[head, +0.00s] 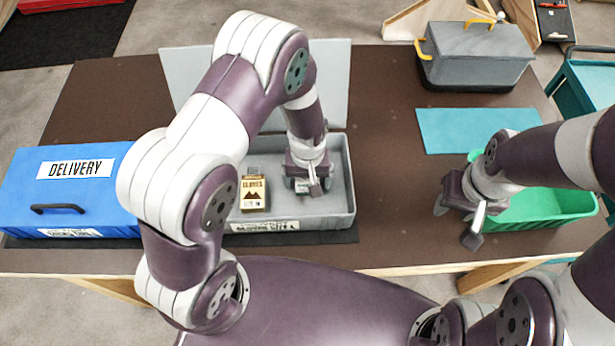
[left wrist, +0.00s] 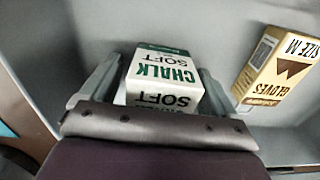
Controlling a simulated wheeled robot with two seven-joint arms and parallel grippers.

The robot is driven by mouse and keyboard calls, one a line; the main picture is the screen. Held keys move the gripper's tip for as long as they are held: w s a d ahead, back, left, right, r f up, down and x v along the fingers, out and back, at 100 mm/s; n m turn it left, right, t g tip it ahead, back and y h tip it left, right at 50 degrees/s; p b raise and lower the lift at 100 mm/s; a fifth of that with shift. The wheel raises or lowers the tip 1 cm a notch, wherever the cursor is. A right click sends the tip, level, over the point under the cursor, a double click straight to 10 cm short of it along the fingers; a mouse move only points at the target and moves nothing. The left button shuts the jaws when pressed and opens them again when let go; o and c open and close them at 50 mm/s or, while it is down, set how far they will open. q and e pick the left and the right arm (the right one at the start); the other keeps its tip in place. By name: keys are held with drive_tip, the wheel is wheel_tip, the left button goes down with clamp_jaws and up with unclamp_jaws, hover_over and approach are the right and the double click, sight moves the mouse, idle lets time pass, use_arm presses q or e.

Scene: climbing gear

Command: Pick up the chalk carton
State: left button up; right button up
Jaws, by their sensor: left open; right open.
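The chalk carton (left wrist: 160,80) is white with green lettering and a green top end. It stands in the grey box (head: 343,208), on the right side of its floor. In the left wrist view it lies between the two open fingers of my left gripper (left wrist: 150,90); I cannot tell whether they touch it. In the head view my left gripper (head: 312,186) reaches down into the box and hides most of the chalk carton (head: 303,186). My right gripper (head: 456,215) is open and empty, in front of the green bin.
A tan gloves carton (head: 254,193) is in the same box, left of the chalk carton; it also shows in the left wrist view (left wrist: 277,67). A blue delivery box (head: 108,200) is at left, a green bin (head: 545,207) at right. A grey case (head: 478,55) stands behind.

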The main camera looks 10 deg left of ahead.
use_arm(q)
drive_tip(key=shift+w+f, duration=0.15)
drive_tip(key=shift+f, duration=0.05)
drive_tip(key=shift+s+r, duration=0.1)
drive_tip(key=shift+s, duration=0.1)
drive_tip(key=shift+c, duration=0.9)
drive_tip(key=c, duration=0.9)
drive_tip(key=shift+c, duration=0.2)
